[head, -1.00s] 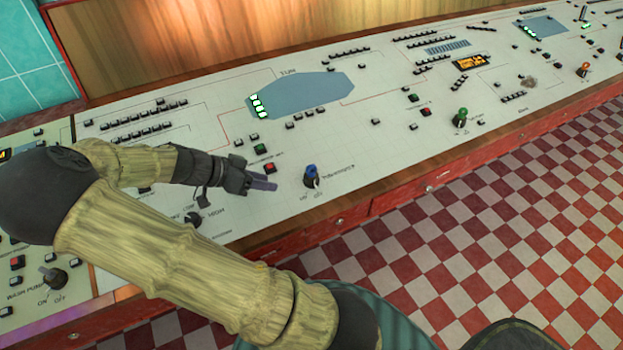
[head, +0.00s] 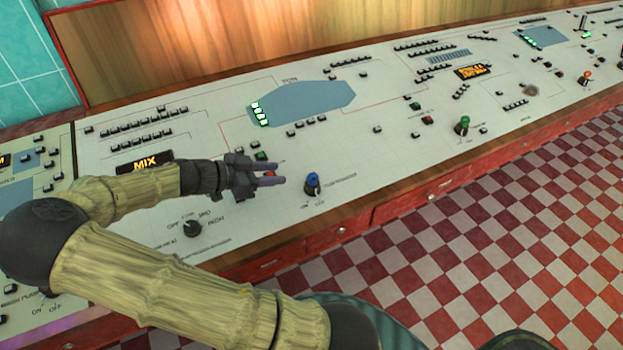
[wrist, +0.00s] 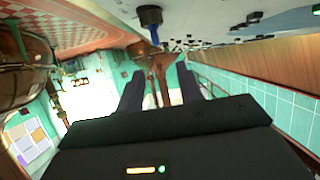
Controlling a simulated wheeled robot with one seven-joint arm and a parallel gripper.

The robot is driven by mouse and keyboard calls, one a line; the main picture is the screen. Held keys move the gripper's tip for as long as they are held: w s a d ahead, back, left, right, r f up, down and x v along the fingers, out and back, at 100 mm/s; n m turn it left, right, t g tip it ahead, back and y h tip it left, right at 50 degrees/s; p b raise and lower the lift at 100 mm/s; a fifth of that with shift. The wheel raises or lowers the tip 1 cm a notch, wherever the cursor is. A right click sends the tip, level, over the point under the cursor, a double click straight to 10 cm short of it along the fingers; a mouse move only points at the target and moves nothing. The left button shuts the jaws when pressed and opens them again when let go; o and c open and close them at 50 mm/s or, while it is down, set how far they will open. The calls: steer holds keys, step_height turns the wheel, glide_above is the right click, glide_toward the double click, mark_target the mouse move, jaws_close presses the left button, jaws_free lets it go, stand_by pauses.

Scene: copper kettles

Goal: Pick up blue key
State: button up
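The blue key (head: 312,182) is a blue knob on a dark round base, standing on the white control panel near its front edge. In the wrist view, a black base with a blue part, the blue key (wrist: 154,36), shows upside down near the top, beyond the fingers and roughly in line with the space between them. My gripper (head: 278,175) is just left of the key in the head view, with its two purple-grey fingers pointing right towards it. The fingers (wrist: 160,88) are apart with nothing between them. A gap shows between fingertips and key.
The control panel (head: 380,165) carries several small buttons. A black dial (head: 192,228) lies below my forearm and a green knob (head: 463,125) stands farther right. A checkered floor (head: 450,240) lies in front of the panel.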

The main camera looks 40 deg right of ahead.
mark_target(311, 174)
steer(key=x, duration=0.7)
steer(key=shift+s+f+p+x, duration=0.1)
steer(key=shift+p+x, duration=0.15)
steer(key=shift+x, duration=1.05)
steer(key=shift+s+f+p+x, duration=0.1)
steer(key=shift+p+x, duration=0.15)
steer(key=shift+x, duration=1.05)
steer(key=shift+a, duration=0.15)
jaws_close()
